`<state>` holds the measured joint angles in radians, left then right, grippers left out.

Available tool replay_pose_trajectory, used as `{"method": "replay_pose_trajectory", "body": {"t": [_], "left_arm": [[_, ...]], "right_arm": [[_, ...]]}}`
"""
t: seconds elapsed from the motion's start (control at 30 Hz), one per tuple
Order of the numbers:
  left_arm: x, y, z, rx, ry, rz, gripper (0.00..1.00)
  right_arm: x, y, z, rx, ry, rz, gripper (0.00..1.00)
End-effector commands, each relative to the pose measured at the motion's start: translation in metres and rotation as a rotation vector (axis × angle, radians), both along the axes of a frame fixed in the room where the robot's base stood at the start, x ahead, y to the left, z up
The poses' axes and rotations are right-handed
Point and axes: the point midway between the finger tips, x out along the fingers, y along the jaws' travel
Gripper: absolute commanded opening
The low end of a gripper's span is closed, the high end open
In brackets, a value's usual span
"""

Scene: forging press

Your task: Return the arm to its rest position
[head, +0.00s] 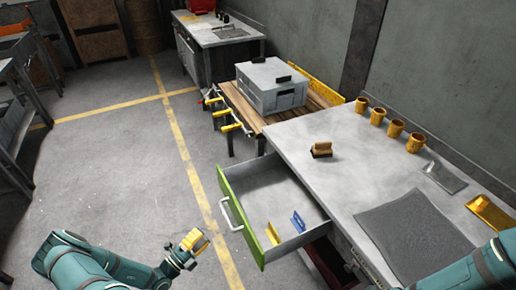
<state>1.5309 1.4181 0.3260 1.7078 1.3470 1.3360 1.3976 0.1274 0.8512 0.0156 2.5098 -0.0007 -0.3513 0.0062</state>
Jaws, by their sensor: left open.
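My left arm (100,262) comes in from the lower left, teal with dark joints. My left gripper (193,242) has yellow fingers and is open, with nothing seen in it. It is over the floor to the left of the open drawer (258,181), apart from its white handle (230,214). Part of my right arm (485,268) shows at the lower right, over the near right part of the workbench (310,150). My right gripper is outside the picture.
The drawer's green front (240,217) juts out left of the workbench. Inside are a yellow piece (272,234) and a blue piece (298,222). A brush-like block (321,149), several yellow cups (378,116) and a dark mat (408,235) lie on the bench.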

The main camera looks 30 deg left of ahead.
Motion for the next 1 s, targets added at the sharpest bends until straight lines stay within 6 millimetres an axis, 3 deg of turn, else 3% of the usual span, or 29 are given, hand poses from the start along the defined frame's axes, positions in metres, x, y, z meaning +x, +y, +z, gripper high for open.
{"method": "replay_pose_trajectory", "body": {"t": [0.17,0.27,0.37,0.43,0.5,0.57,0.73,0.9,1.0], "left_arm": [[0.002,-0.006,0.000,0.011,0.004,-0.019,0.43],[0.009,-0.032,0.001,0.071,0.018,-0.110,0.43],[0.015,-0.084,0.001,0.207,0.029,-0.297,0.43],[0.012,-0.131,0.000,0.352,0.016,-0.480,0.43],[-0.002,-0.177,-0.001,0.530,-0.029,-0.687,0.43],[-0.018,-0.207,-0.003,0.678,-0.090,-0.850,0.43],[-0.066,-0.257,-0.009,1.089,-0.369,-1.255,0.43],[-0.104,-0.270,-0.012,1.519,-0.860,-1.603,0.43],[-0.110,-0.268,-0.008,1.739,-1.227,-1.730,0.43]], "right_arm": [[0.000,0.000,0.000,0.000,0.000,0.000,0.47],[0.000,0.000,0.000,0.000,0.000,0.000,0.47],[0.000,0.000,0.000,0.000,0.000,0.000,0.47],[0.000,0.000,0.000,0.000,0.000,0.000,0.47],[0.000,0.000,0.000,0.000,0.000,0.000,0.47],[0.000,0.000,0.000,0.000,0.000,0.000,0.47],[0.000,0.000,0.000,0.000,0.000,0.000,0.47],[0.000,0.000,0.000,0.000,0.000,0.000,0.47],[0.000,0.000,0.000,0.000,0.000,0.000,0.47]]}}
